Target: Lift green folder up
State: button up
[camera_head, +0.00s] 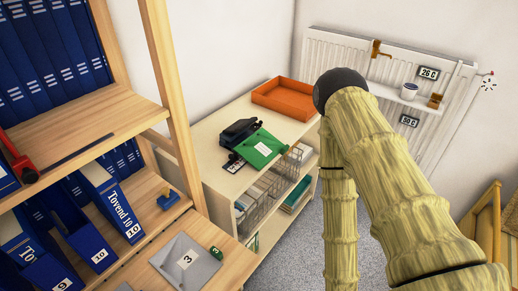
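A green folder (253,154) with a white label lies on top of the low pale cabinet (216,183), in the middle of the head view. Its upper left side is against or close to a black object (238,131), and I cannot tell whether they touch. My arm rises at the right, bends at a black joint, and runs down out of the bottom of the frame. My gripper is not visible, so its distance from the folder and what it holds cannot be seen.
An orange tray (283,98) sits at the cabinet's back end. Wire baskets (262,205) and a teal item (297,196) are on its lower shelves. A wooden shelf with blue binders (110,200) stands left. A radiator (335,50) is behind my arm. Grey floor shows right of the cabinet.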

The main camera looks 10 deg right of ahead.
aim_at(258, 151)
jog(key=k, duration=1)
jog(key=z, duration=1.15)
jog(key=i, duration=1.85)
jog(key=u, duration=2)
